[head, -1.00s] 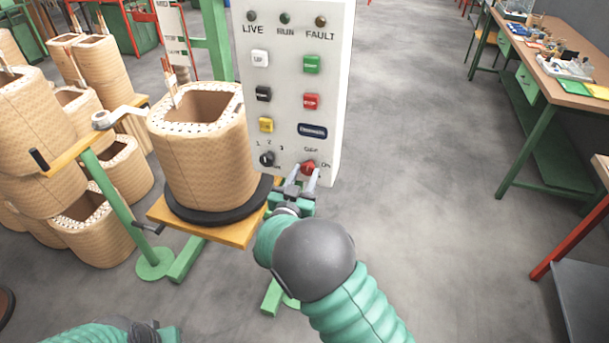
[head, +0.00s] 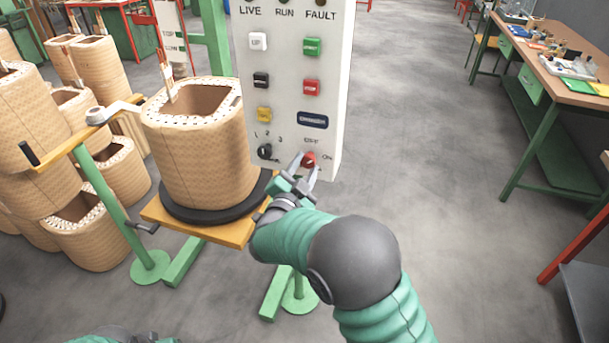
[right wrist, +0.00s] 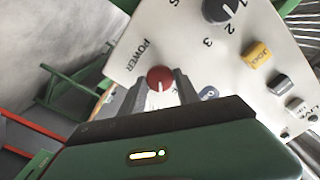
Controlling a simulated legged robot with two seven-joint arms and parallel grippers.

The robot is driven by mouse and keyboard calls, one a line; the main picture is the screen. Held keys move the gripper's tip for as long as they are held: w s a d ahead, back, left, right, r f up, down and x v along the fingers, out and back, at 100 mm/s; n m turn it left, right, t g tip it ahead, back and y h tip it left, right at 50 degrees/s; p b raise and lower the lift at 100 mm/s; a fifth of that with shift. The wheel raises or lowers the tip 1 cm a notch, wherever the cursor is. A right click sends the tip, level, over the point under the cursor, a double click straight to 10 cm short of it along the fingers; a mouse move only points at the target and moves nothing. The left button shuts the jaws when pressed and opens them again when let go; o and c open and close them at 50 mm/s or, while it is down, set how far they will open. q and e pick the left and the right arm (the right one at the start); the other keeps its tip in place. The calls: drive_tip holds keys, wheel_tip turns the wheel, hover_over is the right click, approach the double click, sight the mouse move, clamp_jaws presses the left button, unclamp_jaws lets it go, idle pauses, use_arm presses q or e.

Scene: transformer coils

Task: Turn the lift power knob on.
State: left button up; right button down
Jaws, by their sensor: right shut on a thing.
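The red power knob (head: 309,160) sits low on the right of the white control panel (head: 335,110), with OFF printed above it and ON to its right. My right gripper (head: 306,168) is shut on the knob, one finger on each side. In the right wrist view the red knob (right wrist: 160,77) shows between the dark fingers, beside the word POWER. A pale mark shows on its face; I cannot tell its exact setting. A bit of my left arm shows at the bottom edge, but its gripper is out of view.
A black selector knob (head: 264,151) and several push buttons, such as the yellow one (head: 264,114), are close by on the panel. A large wound coil (head: 200,150) stands just left on a wooden platform (head: 230,233). Open floor lies to the right, before a workbench (head: 560,75).

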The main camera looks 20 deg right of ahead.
drive_tip(key=m+b, duration=0.8)
drive_tip(key=shift+f, duration=0.25)
drive_tip(key=shift+w+r+m+b, duration=0.1)
drive_tip(key=shift+m+b, duration=1)
drive_tip(key=shift+b, duration=0.05)
drive_tip(key=c, duration=0.9)
unclamp_jaws()
drive_tip(key=shift+d, duration=0.1)
